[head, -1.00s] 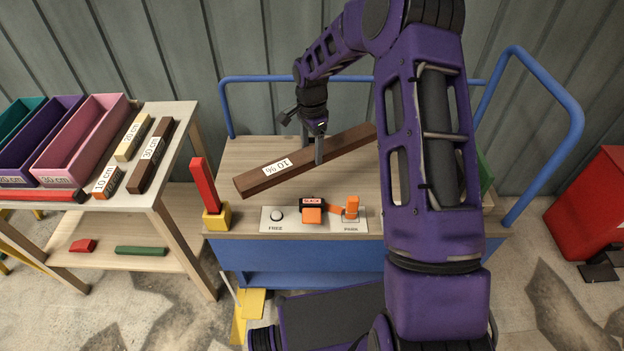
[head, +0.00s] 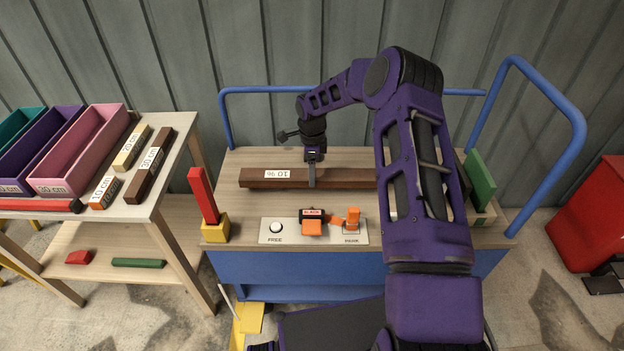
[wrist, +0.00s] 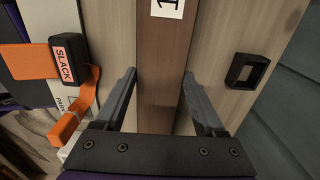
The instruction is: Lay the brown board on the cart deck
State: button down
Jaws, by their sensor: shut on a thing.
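The brown board (head: 345,178) has a white label and runs left to right, nearly level, at the cart deck (head: 262,206). Its right part is hidden behind my arm. My gripper (head: 312,184) is shut on the board near its middle, from above. In the wrist view the brown board (wrist: 161,60) passes between the two fingers of my gripper (wrist: 160,76). I cannot tell whether its underside touches the deck or sits just above it.
A control plate (head: 283,238) with an orange strap and black buckle (head: 312,222) lies at the deck's front. A red post (head: 203,195) stands front left, a green block (head: 480,180) right. Blue rails (head: 545,75) flank the deck. A table (head: 165,206) with trays and blocks stands left.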

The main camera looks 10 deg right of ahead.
jog(key=shift+f, duration=1.45)
jog(key=shift+f, duration=0.1)
grip_release()
jog(key=shift+f, duration=0.1)
notch_tip(320, 180, up, 12)
jog(key=p, duration=0.1)
jog(key=shift+r, duration=0.2)
